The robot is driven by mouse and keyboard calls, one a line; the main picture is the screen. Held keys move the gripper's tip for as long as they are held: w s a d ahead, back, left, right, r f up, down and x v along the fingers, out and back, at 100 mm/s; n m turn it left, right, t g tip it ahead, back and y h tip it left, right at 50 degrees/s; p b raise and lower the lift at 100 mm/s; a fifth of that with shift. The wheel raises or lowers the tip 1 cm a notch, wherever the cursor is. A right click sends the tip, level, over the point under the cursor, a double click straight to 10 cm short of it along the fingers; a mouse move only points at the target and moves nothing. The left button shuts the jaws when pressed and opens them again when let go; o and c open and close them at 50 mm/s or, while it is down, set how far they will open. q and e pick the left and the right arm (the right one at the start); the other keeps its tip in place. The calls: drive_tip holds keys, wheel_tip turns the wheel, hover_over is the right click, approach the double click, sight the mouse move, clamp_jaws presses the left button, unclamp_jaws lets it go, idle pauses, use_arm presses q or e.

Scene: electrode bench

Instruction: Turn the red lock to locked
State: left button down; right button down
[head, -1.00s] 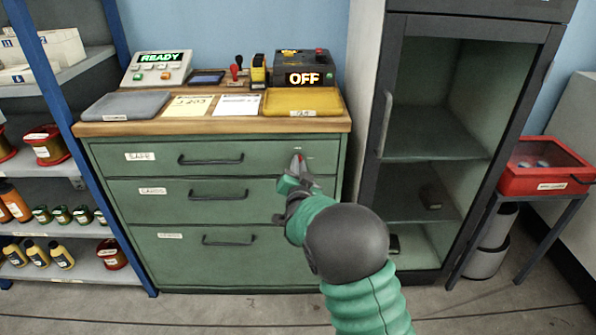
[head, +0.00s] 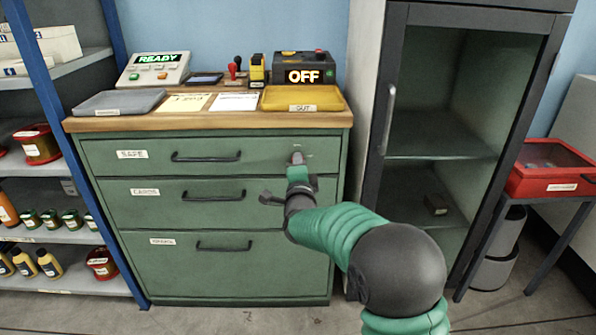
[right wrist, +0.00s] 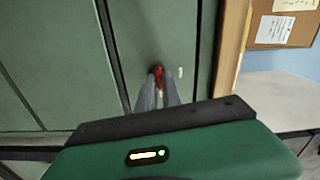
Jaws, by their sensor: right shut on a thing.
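The red lock (right wrist: 158,74) is a small red knob on the green front of the top drawer, labelled SAFE, at its right end. In the right wrist view it stands between my two grey fingertips. My right gripper (head: 297,159) is at the drawer front and shut on the lock; it also shows in the right wrist view (right wrist: 158,88). In the head view the fingers hide the lock. Small marks sit beside the lock on the drawer front, too small to read. My left gripper is not in view.
The green drawer cabinet (head: 225,265) has three closed drawers with dark handles. On its wooden top stand a grey tray (head: 120,103), a yellow tray (head: 302,98), a READY console (head: 155,70) and an OFF box (head: 305,68). A dark-framed cabinet (head: 480,20) stands close on the right.

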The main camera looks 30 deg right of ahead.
drive_tip(key=shift+f+m+b, duration=0.25)
drive_tip(key=shift+m+b, duration=0.2)
drive_tip(key=shift+m, duration=0.25)
drive_tip(key=shift+d, duration=0.1)
drive_tip(key=c, duration=1.5)
unclamp_jaws()
drive_tip(key=shift+c, duration=0.2)
drive_tip(key=shift+r, duration=0.1)
drive_tip(key=shift+s, duration=0.1)
